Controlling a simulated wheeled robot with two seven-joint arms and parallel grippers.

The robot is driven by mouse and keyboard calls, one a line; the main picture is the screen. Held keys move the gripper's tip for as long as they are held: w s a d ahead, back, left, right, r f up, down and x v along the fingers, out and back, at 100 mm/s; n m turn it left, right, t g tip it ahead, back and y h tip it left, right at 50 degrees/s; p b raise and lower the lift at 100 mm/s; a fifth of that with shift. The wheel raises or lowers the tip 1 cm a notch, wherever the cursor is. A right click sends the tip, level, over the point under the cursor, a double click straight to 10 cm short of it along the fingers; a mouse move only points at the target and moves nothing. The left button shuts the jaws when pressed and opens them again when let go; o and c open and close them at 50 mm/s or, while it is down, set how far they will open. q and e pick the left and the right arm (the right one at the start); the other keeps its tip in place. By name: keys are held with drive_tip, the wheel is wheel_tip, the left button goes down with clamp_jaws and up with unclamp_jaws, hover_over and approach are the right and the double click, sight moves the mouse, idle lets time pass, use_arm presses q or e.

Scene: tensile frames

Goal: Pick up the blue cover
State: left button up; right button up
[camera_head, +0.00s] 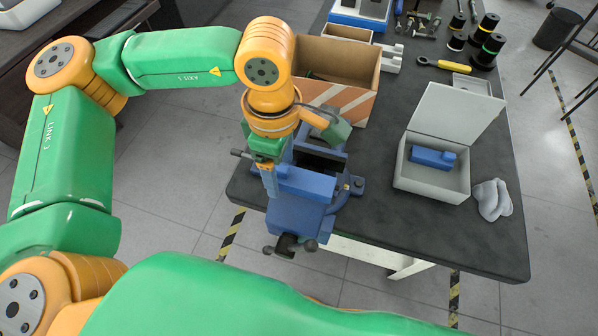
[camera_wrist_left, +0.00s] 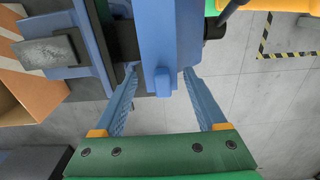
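A blue cover (camera_head: 306,183) sits on the front jaw of the blue vise (camera_head: 340,198) at the table's near left edge. In the left wrist view the cover (camera_wrist_left: 168,30) is a long blue block with a small tab pointing toward my gripper. My left gripper (camera_head: 268,182) is at the cover's left side in the head view. In the left wrist view its two fingers (camera_wrist_left: 159,72) stand apart on either side of the tab, with gaps, not closed on it. A similar blue block with a tab (camera_head: 432,157) lies in a white box. My right gripper is not in view.
The open white box (camera_head: 458,184) with raised lid stands on the dark table (camera_head: 395,215), a grey cloth (camera_head: 492,200) beside it. A cardboard box (camera_head: 350,60) is behind the vise. Tools and black spools (camera_head: 487,52) are at the back. Free tabletop lies between vise and white box.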

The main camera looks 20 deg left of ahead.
use_arm(q)
clamp_jaws()
drive_tip(key=shift+r, duration=0.1)
